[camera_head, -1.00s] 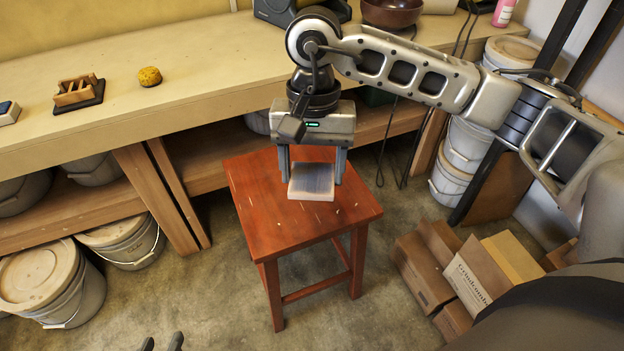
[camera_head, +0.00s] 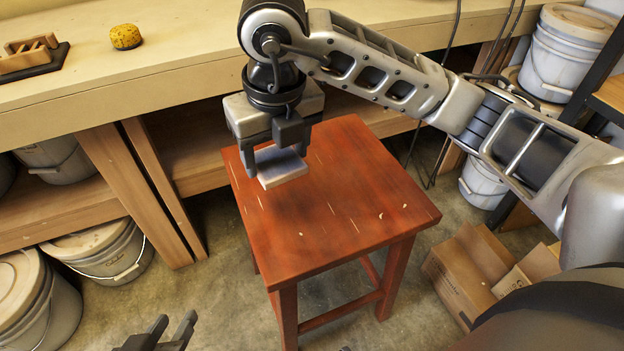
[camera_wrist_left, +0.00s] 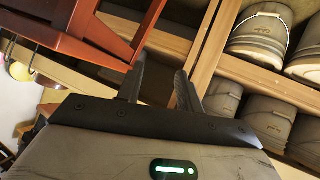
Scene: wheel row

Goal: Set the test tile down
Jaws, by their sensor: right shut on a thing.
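The test tile (camera_head: 281,169) is a small pale square with a darker edge. My right gripper (camera_head: 275,155) is shut on it from the back, fingers pointing down. The tile is over the back left part of the red wooden stool's top (camera_head: 345,195). I cannot tell whether it touches the wood or hangs just above it. My left gripper (camera_head: 166,334) is low at the bottom edge of the head view, left of the stool, with its fingers apart and empty. The left wrist view also shows these parted fingers (camera_wrist_left: 160,88), with part of the stool (camera_wrist_left: 75,32) at upper left.
The stool top is otherwise clear, with a few pale scratches and specks. Lidded buckets (camera_head: 105,250) stand at left, cardboard boxes (camera_head: 470,270) at right.

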